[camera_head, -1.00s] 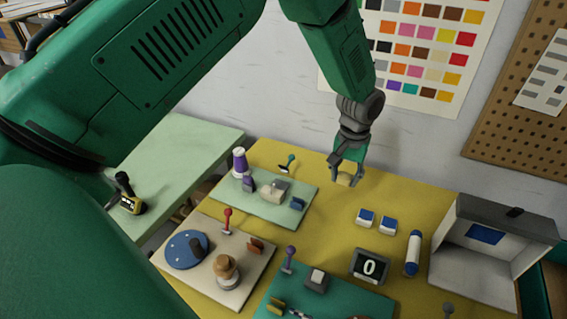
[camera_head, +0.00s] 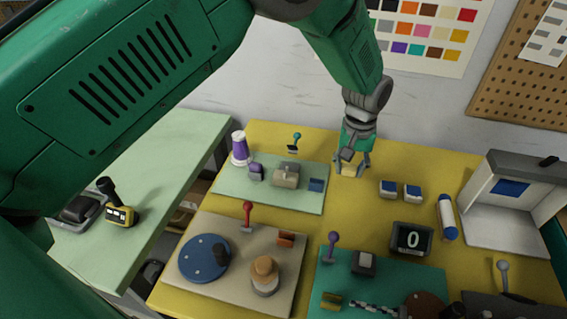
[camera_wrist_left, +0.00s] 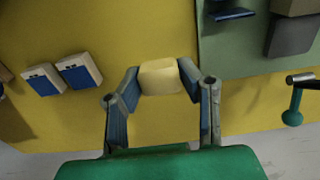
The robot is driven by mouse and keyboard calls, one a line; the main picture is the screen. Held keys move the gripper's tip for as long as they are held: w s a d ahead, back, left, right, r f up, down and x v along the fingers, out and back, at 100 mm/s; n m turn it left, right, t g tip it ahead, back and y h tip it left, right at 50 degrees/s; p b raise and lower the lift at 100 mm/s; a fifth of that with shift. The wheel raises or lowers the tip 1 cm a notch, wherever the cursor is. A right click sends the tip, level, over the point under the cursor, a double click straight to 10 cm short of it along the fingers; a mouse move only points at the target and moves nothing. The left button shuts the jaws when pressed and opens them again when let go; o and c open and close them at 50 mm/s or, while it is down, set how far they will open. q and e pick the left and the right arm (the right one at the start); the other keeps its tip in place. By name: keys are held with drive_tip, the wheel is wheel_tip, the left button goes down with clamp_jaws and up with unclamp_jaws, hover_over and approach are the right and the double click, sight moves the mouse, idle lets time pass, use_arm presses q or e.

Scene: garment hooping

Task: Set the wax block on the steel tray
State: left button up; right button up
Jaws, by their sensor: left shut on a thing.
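The pale yellow wax block (camera_head: 349,170) is held between the fingertips of my left gripper (camera_head: 351,165), over the back of the yellow table in the head view. In the left wrist view the block (camera_wrist_left: 160,77) sits between both fingers of the left gripper (camera_wrist_left: 161,80), its near side facing the camera. I cannot tell its exact height above the table. A grey tray-like piece (camera_head: 90,219) with a dark object on it lies on the pale green side table at the left; I cannot tell if it is the steel tray. My right gripper is not in view.
A pale green board (camera_head: 235,196) with a purple spool, a grey block and a lever lies left of the gripper. Two blue-and-white boxes (camera_head: 388,188) stand to its right. An open grey box (camera_head: 520,229) is at the right.

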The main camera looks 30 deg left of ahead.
sight(290, 167)
use_arm(q)
drive_tip(key=s+a, duration=0.1)
drive_tip(key=a, duration=0.6)
drive_tip(key=s+a, duration=0.1)
drive_tip(key=a, duration=0.3)
drive_tip(key=shift+s+a+p, duration=0.3)
drive_tip(key=shift+s+a, duration=0.05)
drive_tip(key=a, duration=0.1)
drive_tip(key=s+a, duration=0.1)
drive_tip(key=shift+a+r, duration=0.1)
drive_tip(key=shift+a, duration=0.2)
drive_tip(key=shift+d+f, duration=0.3)
drive_tip(key=shift+f, duration=0.3)
drive_tip(key=shift+d+f, duration=0.1)
drive_tip(key=shift+f, duration=0.05)
drive_tip(key=shift+a+f, duration=0.15)
drive_tip(key=shift+a, duration=0.15)
drive_tip(key=o, duration=0.8)
drive_tip(key=shift+a, duration=0.15)
drive_tip(key=shift+o, duration=0.4)
drive_tip(key=shift+a, duration=0.15)
drive_tip(key=shift+d, duration=0.25)
drive_tip(key=shift+d+r, duration=0.1)
drive_tip(key=shift+r, duration=0.25)
wheel_tip(290, 167, up, 12)
drive_tip(key=shift+f+p, duration=0.25)
drive_tip(key=shift+p, duration=0.15)
